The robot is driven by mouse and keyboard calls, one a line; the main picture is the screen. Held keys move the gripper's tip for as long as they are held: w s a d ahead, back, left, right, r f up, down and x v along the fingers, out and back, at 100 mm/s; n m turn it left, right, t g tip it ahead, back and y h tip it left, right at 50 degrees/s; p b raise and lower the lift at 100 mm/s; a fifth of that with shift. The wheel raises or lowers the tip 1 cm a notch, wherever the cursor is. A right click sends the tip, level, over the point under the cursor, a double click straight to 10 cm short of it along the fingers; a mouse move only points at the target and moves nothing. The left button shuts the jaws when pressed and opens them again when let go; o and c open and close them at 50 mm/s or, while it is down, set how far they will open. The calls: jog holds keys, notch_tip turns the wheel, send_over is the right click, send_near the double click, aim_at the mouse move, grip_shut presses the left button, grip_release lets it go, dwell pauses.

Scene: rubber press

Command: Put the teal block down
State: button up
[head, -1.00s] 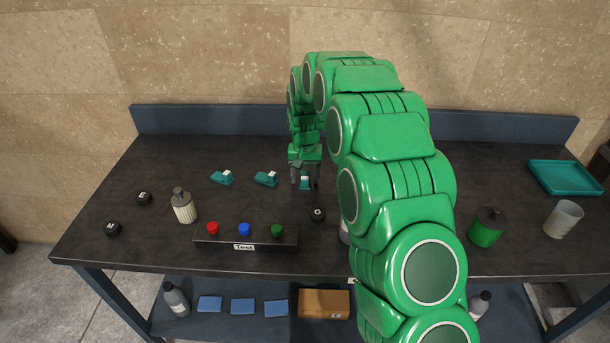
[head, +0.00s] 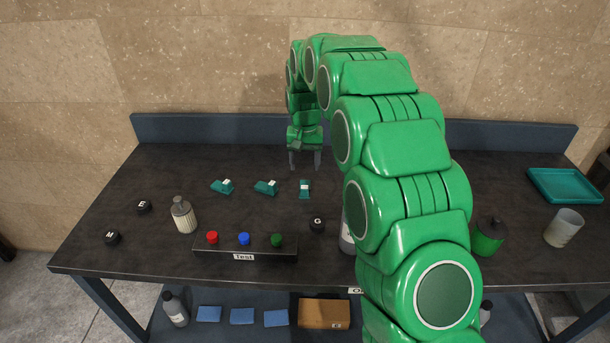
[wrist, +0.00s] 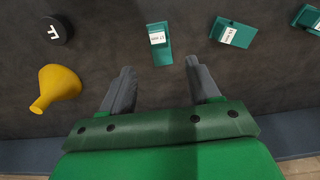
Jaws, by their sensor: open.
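A teal block (head: 305,187) with a white label lies on the dark table, in line with two similar teal blocks to its left, a middle one (head: 266,188) and a left one (head: 223,186). My gripper (head: 305,166) is open and empty, above and behind the rightmost block, apart from it. In the wrist view that block (wrist: 160,50) lies just beyond the spread fingers (wrist: 162,78). Another teal block (wrist: 233,32) shows to its right, and a third (wrist: 308,18) is cut by the frame edge.
A test strip (head: 245,247) with red, blue and green knobs is in front. A ribbed bottle (head: 184,215), black knobs (head: 317,224), a green canister (head: 488,236), a cup (head: 563,228) and a teal tray (head: 565,185) stand around. A yellow funnel (wrist: 57,87) shows in the wrist view.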

jog(key=shift+r, duration=1.8)
jog(key=shift+r, duration=0.1)
notch_tip(320, 180, up, 11)
jog(key=s+d+r, duration=0.2)
jog(key=s+d, duration=0.2)
jog(key=s, duration=0.3)
jog(key=s+d+r, duration=0.3)
jog(key=s+d, duration=0.2)
jog(key=s, duration=0.3)
jog(key=s+d+f+g, duration=0.1)
jog(key=s+d+f, duration=0.15)
jog(key=s, duration=0.85)
jog(key=s+d+f, duration=0.1)
jog(key=s+d, duration=0.3)
jog(key=s, duration=0.8)
jog(key=s+d+f+g, duration=0.1)
jog(key=s+d+f, duration=0.15)
jog(key=s, duration=0.85)
jog(key=f, duration=0.4)
jog(key=shift+s+f, duration=0.15)
jog(key=shift+s, duration=0.2)
